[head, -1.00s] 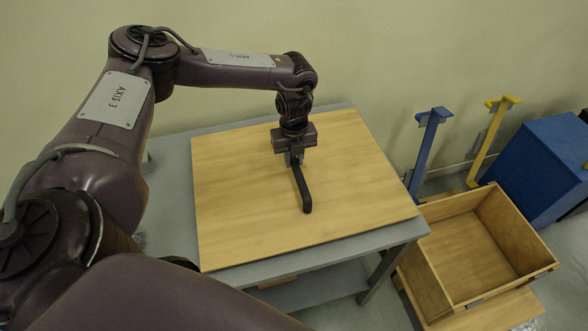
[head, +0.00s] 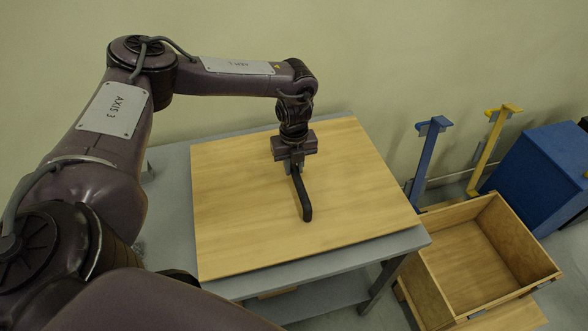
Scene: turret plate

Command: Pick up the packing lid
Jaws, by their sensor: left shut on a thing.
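The packing lid (head: 236,232) is a flat, light wooden board with a black bar handle (head: 304,199) at its middle. It lies over the grey table (head: 408,242); I cannot tell whether it rests flat or is raised a little. My left gripper (head: 294,166) points down at the lid's middle and is shut on the far end of the handle. The near part of the handle sticks out toward the front. My right gripper is not in view.
An open wooden crate (head: 552,274) stands to the right of the table, lower down. Behind it are a blue post (head: 427,158), a yellow post (head: 492,150) and a blue box (head: 545,165). A pale wall is behind the table.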

